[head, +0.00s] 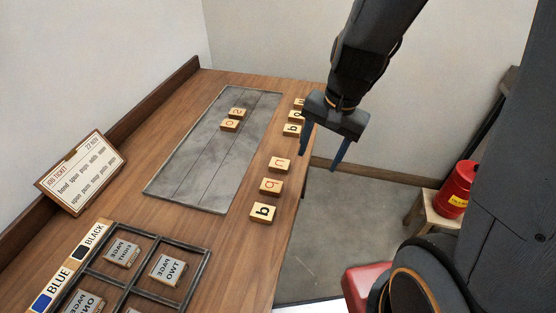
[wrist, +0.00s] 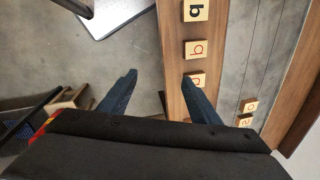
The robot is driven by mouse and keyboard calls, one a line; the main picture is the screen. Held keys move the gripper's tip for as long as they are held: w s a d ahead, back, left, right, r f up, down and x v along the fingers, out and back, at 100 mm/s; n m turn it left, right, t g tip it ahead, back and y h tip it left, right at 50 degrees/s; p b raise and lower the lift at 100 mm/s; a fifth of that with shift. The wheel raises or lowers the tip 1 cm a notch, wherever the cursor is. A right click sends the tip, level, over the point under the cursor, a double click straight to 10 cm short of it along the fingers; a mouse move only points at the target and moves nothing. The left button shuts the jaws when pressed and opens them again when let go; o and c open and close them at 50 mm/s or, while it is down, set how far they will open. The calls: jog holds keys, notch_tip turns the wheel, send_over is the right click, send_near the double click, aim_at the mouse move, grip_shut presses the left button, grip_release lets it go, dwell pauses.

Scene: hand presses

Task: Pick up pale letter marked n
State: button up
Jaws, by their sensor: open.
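The likely n tile is a pale wooden block (head: 279,165) with a reddish letter that reads as n or u. It lies near the right edge of the wooden table, in a row of letter tiles. In the wrist view the tile (wrist: 196,76) is partly covered by a fingertip. My gripper (head: 320,160) is open and empty, above and to the right of the row, past the table edge. In the wrist view its fingers (wrist: 159,80) straddle the table edge and floor, with the tile beside the right finger.
A reddish q-like tile (head: 271,186) and a black b-like tile (head: 263,212) lie nearer; several tiles (head: 292,128) lie farther. Two tiles (head: 229,125) sit on the grey plate (head: 190,180). A metal frame (head: 205,262) holds page blocks. A red can (head: 457,185) stands on a stool.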

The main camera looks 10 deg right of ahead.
aim_at(280, 163)
jog(key=w+a+f+m+y, duration=0.1)
jog(key=w+f+m, duration=0.1)
jog(key=m, duration=0.3)
jog(key=w+a+f+m+y, duration=0.1)
jog(key=w+a+f+m, duration=0.1)
jog(key=w+m, duration=0.3)
jog(key=w+a+f+m, duration=0.2)
jog(key=w+f+m, duration=0.2)
jog(key=m, duration=0.1)
jog(key=shift+a+t+y, duration=0.25)
jog(key=shift+t+y, duration=0.15)
jog(key=shift+x, duration=2.9)
jog(key=shift+d, duration=0.15)
jog(key=shift+c, duration=0.3)
jog(key=c, duration=1.1)
